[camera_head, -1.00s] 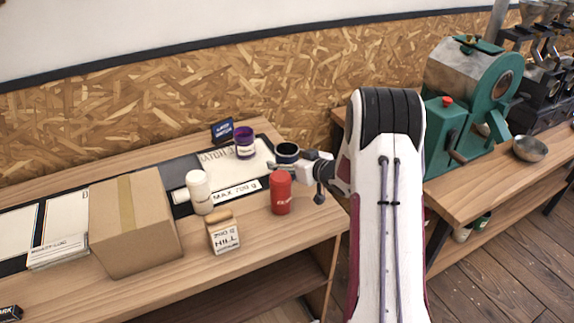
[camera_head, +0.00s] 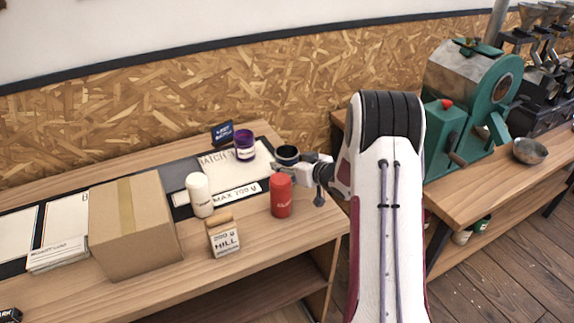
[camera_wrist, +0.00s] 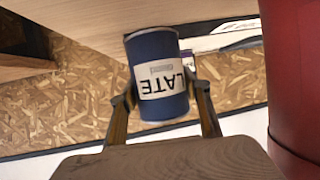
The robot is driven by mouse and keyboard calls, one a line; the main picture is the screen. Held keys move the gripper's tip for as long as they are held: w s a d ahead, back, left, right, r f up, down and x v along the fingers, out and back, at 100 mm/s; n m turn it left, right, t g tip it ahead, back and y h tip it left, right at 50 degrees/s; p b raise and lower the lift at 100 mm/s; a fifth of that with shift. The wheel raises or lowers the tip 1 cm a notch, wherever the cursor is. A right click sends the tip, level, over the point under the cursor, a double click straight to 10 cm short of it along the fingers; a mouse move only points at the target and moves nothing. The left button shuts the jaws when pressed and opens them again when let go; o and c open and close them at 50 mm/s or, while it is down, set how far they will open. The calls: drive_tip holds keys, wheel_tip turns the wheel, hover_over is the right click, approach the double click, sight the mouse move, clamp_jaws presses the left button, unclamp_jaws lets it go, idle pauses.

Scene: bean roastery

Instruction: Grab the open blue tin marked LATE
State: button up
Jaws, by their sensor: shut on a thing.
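The blue tin (camera_head: 288,159) has an open, dark top in the head view, towards the back right of the workbench. In the wrist view the blue tin (camera_wrist: 158,50) shows a white label reading LATE, upside down in the picture. My gripper (camera_wrist: 162,92) has one finger on each side of the tin and is shut on it. In the head view my gripper (camera_head: 303,164) reaches the tin from the right. I cannot tell whether the tin's base touches the bench.
A red canister (camera_head: 281,196) stands close in front of my gripper. A purple tin (camera_head: 244,146) stands left of the blue tin. A white canister (camera_head: 199,195), a HILL block (camera_head: 224,238) and a cardboard box (camera_head: 135,230) stand further left. A blue sign (camera_head: 222,132) stands behind.

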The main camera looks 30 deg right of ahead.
drive_tip(key=shift+r, duration=0.15)
wheel_tip(320, 180, up, 10)
idle(0.6)
